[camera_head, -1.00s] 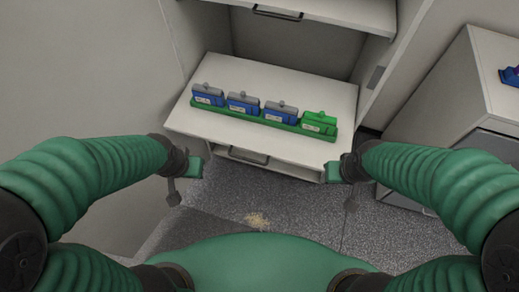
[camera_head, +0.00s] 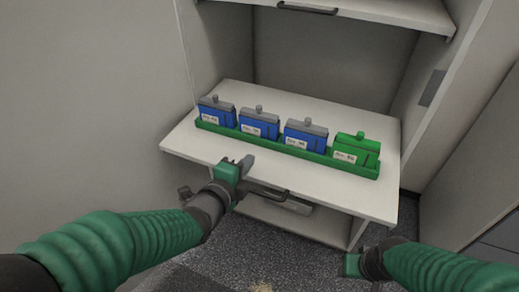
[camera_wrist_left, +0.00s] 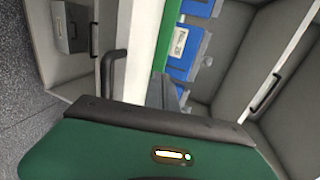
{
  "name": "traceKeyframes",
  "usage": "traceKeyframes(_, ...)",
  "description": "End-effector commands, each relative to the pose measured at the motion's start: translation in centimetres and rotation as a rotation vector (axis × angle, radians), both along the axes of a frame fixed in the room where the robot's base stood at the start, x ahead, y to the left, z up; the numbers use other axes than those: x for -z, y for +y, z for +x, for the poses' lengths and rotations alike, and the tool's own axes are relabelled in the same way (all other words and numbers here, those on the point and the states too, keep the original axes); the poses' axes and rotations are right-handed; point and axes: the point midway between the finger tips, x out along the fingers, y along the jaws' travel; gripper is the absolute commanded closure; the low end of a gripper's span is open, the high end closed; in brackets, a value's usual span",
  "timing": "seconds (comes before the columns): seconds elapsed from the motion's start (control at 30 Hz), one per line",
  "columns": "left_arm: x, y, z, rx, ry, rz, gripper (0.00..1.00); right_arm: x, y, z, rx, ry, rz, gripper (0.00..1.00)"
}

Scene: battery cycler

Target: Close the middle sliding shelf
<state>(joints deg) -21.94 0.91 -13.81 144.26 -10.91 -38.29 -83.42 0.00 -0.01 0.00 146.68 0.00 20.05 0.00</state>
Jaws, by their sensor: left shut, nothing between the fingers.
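The middle sliding shelf (camera_head: 300,178) is a white board standing out of the cabinet, with a dark bar handle (camera_head: 268,190) on its front edge. A green tray of batteries lies on it. My left gripper (camera_head: 243,166) is shut and empty, at the shelf's front edge beside the left end of the handle; I cannot tell whether it touches. In the left wrist view, the handle (camera_wrist_left: 110,70) and the white shelf (camera_wrist_left: 142,45) show just beyond the gripper, whose fingers are partly hidden. My right gripper (camera_head: 351,265) is low, in front of the shelf's right side; its finger opening is unclear.
The tray (camera_head: 290,148) holds blue batteries (camera_head: 259,124) and one green battery (camera_head: 356,150). Cabinet walls stand either side.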

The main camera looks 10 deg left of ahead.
Motion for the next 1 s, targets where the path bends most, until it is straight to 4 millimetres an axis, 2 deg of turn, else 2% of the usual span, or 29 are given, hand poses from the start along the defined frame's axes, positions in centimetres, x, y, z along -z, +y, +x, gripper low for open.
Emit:
traceKeyframes(0.03, -0.9, -0.1, 0.3, -0.001, 0.009, 0.003, 1.00, -2.3, 0.0, 0.0, 0.000, -0.001, 0.000, 0.53)
traceKeyframes(0.27, -0.4, -0.2, 1.3, -0.004, 0.011, 0.002, 1.00, -7.4, 0.0, 0.0, 0.000, 0.000, 0.000, 0.53)
traceKeyframes(0.3, 1.0, -0.4, 2.1, -0.003, 0.005, 0.000, 1.00, -6.1, 0.0, 0.1, 0.000, -0.002, 0.000, 0.53)
traceKeyframes(0.33, 1.4, -0.6, 2.8, -0.003, 0.002, -0.001, 1.00, -5.5, 0.0, 0.1, 0.000, -0.002, 0.000, 0.53)
traceKeyframes(0.6, 2.7, -1.8, 7.3, -0.002, 0.001, -0.001, 1.00, -4.5, 0.0, 0.0, 0.000, 0.001, 0.000, 0.53)
traceKeyframes(0.73, 2.9, -2.1, 8.1, -0.003, 0.003, -0.001, 1.00, -4.4, 0.0, 0.0, 0.000, 0.000, 0.000, 0.53)
traceKeyframes(1.0, 2.9, -2.1, 8.2, -0.003, 0.003, -0.001, 1.00, -4.5, 0.0, 0.0, 0.000, 0.000, 0.000, 0.53)
